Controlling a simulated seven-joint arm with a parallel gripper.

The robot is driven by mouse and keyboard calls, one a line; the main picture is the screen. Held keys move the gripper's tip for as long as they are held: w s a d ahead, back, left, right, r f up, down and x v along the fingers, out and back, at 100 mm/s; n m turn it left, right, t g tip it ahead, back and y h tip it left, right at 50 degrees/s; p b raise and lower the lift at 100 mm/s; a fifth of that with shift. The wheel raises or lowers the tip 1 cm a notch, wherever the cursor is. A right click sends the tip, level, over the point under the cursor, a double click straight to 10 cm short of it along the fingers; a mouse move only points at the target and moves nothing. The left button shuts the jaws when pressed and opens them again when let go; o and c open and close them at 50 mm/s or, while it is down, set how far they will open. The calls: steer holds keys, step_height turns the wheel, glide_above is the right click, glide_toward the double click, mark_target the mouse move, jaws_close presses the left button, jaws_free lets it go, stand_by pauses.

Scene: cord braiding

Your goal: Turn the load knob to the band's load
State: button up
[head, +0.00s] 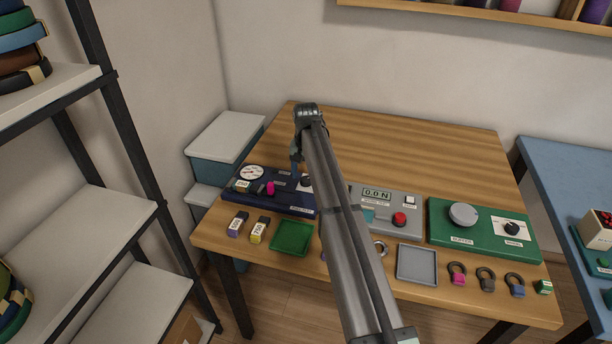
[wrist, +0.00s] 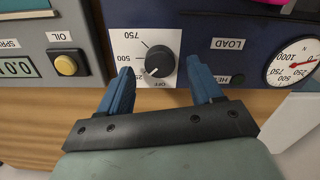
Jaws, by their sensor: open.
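The load knob (wrist: 159,61) is black and round on a white dial plate (wrist: 122,18) marked OFF, 250, 500 and 750. Its white mark points to the lower left, between OFF and 250 as far as I can tell. My gripper (wrist: 159,67) is open, one blue finger on each side of the knob; contact cannot be told. The left finger partly hides the 250 mark. The dark blue panel also shows in the head view (head: 275,198), where my arm partly covers the knob. The LOAD gauge (wrist: 291,64) has a red needle. Which band is meant cannot be told.
In the head view, a grey unit (head: 382,199) reads 0.0 N, with a red button. A green panel (head: 484,232) stands right. Purple (head: 237,224) and yellow (head: 258,229) tagged pieces, a green tray (head: 292,236) and a grey tray (head: 417,264) lie in front. The table's back is clear.

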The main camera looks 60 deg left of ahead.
step_height(320, 180, up, 12)
stand_by(0.4)
stand_by(0.3)
step_height(320, 180, up, 7)
glide_above(306, 179)
stand_by(0.6)
stand_by(0.4)
